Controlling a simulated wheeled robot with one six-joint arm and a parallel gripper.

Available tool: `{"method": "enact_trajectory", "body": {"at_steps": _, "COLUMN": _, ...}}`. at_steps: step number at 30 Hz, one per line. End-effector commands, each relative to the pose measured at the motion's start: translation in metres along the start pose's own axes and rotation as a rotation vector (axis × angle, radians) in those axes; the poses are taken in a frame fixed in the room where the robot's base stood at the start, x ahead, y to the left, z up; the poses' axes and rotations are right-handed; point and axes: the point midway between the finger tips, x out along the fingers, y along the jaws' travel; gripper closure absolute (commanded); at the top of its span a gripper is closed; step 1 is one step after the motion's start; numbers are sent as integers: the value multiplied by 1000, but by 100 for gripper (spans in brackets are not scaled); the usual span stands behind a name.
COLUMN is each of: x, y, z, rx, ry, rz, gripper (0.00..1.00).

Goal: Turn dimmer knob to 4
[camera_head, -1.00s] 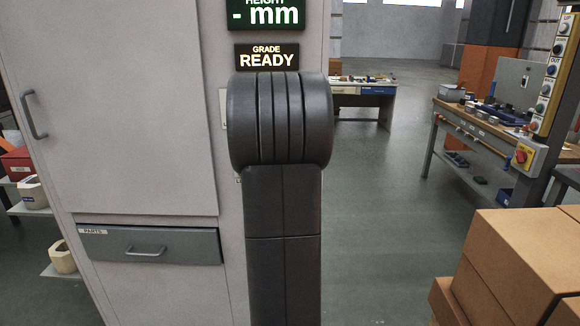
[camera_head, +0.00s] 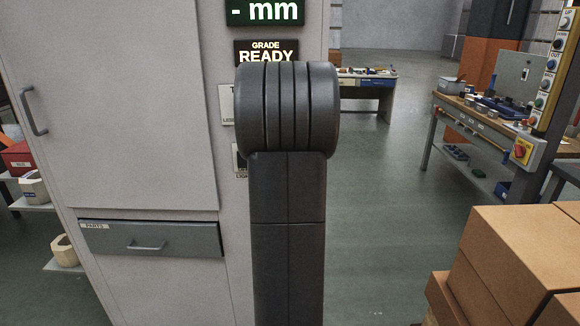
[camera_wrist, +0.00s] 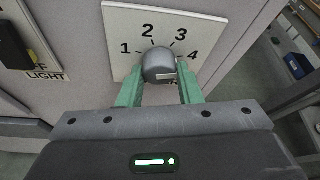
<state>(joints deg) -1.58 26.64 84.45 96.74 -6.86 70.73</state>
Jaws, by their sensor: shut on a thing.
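The dimmer knob (camera_wrist: 157,62) is a dark grey round knob on a white dial plate (camera_wrist: 120,30) in the wrist view. The numbers 1, 2, 3 and 4 run around it from left to right, with short tick marks. A small pale mark shows on the knob's near lower right side; I cannot tell for sure which number it points to. My gripper (camera_wrist: 160,79) has its two green fingers shut on the knob, one on each side. In the head view my arm hides the knob and gripper.
A black light switch (camera_wrist: 14,48) labelled LIGHT is left of the dial. The grey cabinet (camera_head: 140,110) has a parts drawer (camera_head: 150,239). Cardboard boxes (camera_head: 520,255) stand at right, with a workbench (camera_head: 480,125) behind. Open floor lies between.

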Motion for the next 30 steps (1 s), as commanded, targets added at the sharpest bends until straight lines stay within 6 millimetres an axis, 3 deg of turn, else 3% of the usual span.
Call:
{"method": "enact_trajectory", "body": {"at_steps": 1, "x": 0, "y": 0, "z": -2, "rx": 1, "ry": 4, "rz": 0, "gripper": 91}}
{"method": "enact_trajectory", "body": {"at_steps": 2, "x": 0, "y": 0, "z": -2, "rx": 1, "ry": 4, "rz": 0, "gripper": 66}}
{"method": "enact_trajectory", "body": {"at_steps": 5, "x": 0, "y": 0, "z": -2, "rx": 0, "ry": 3, "rz": 0, "gripper": 47}}
{"method": "enact_trajectory", "body": {"at_steps": 17, "x": -6, "y": 0, "z": 0, "rx": 0, "ry": 0, "rz": 0, "gripper": 47}}
{"method": "enact_trajectory", "body": {"at_steps": 22, "x": -30, "y": 0, "z": 0, "rx": -1, "ry": 0, "rz": 0, "gripper": 47}}
{"method": "enact_trajectory", "body": {"at_steps": 30, "x": -85, "y": 0, "z": 2, "rx": 0, "ry": 0, "rz": 0, "gripper": 47}}
